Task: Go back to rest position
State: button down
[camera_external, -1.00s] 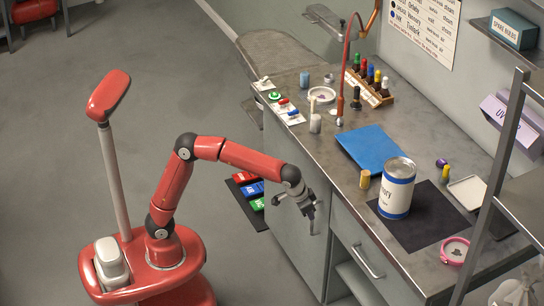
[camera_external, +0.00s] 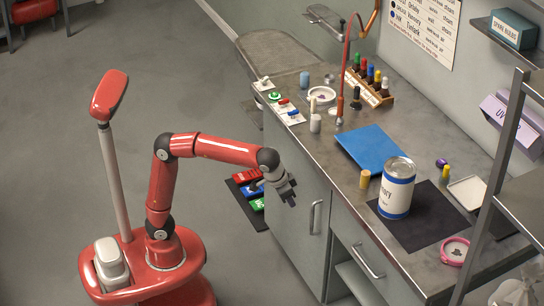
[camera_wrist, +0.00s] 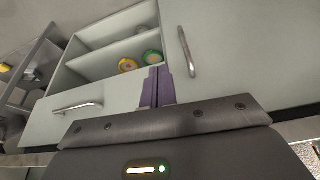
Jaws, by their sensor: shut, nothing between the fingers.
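My gripper (camera_external: 288,194) is shut and empty in the external view. It hangs at the end of my red arm, in front of the grey cabinet door and below the counter top. In the wrist view my gripper's purple fingers (camera_wrist: 156,88) are together with nothing between them. Beyond them are the pale cabinet fronts.
The counter (camera_external: 300,140) holds a white can (camera_external: 397,188) on a dark mat, a blue sheet (camera_external: 372,148) and a rack of bottles (camera_external: 370,86). Metal handles (camera_external: 316,217) stick out of the cabinet. Red, blue and green items (camera_external: 250,188) lie on a floor mat behind my gripper.

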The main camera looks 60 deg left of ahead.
jog(key=s+a+f+y, duration=0.1)
jog(key=s+a, duration=0.3)
jog(key=a, duration=0.5)
jog(key=s+a+f, duration=0.2)
jog(key=s+a, duration=0.1)
jog(key=a, duration=0.5)
jog(key=s+a+f+n+t, duration=0.1)
jog(key=s+a+f, duration=0.7)
jog(key=s+a, duration=0.2)
jog(key=shift+s+a+h+p, duration=0.3)
jog(key=shift+s+a, duration=0.05)
jog(key=shift+s, duration=0.15)
jog(key=c, duration=2.1)
grip_release()
jog(key=shift+r, duration=0.1)
